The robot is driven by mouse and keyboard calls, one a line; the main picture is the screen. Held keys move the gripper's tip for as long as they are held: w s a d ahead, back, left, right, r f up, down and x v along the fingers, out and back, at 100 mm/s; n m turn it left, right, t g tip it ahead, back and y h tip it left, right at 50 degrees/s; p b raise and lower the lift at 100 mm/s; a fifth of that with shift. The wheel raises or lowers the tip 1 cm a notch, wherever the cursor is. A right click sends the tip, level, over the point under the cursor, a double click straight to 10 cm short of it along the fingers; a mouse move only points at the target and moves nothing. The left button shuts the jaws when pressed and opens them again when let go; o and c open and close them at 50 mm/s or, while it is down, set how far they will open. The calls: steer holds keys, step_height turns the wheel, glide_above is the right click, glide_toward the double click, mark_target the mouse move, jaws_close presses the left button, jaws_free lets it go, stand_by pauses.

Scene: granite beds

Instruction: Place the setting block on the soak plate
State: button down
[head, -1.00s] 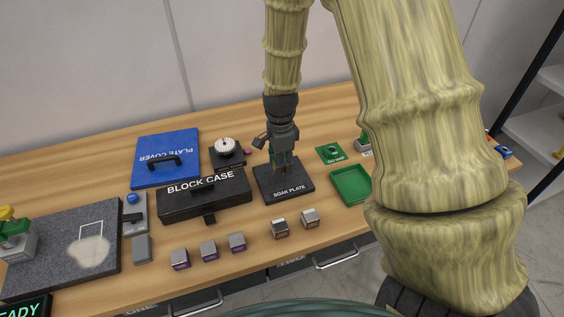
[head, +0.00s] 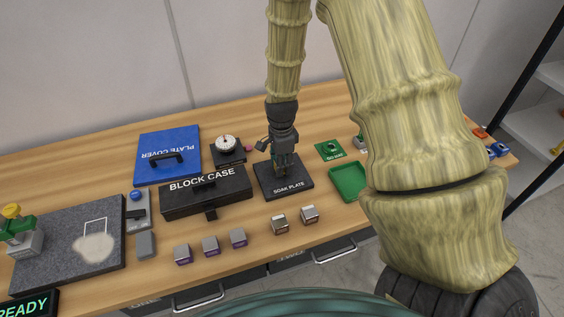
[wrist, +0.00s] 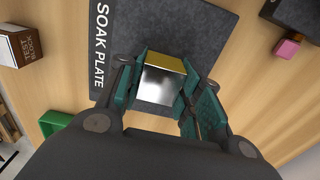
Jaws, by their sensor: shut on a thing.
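My gripper (head: 285,166) is over the black soak plate (head: 297,189) in the head view, pointing down. In the wrist view my gripper (wrist: 163,82) has its teal fingers closed on both sides of the setting block (wrist: 157,87), which has a shiny metal face and a gold-coloured side. The soak plate (wrist: 215,30) lies behind the block there, its white lettering to the left. The block is within the plate's outline. I cannot tell whether its underside touches the plate. In the head view the fingers mostly hide the block.
The black block case (head: 207,197) stands left of the plate, and the green tray (head: 348,183) to its right. Several small blocks (head: 238,238) sit along the front. A dial gauge (head: 227,150) and the blue plate cover (head: 165,145) are farther back.

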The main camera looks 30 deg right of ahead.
steer(key=shift+f, duration=0.1)
steer(key=c, duration=1)
jaws_free()
steer(key=shift+o, duration=0.2)
step_height(320, 180, up, 12)
steer(key=b, duration=0.3)
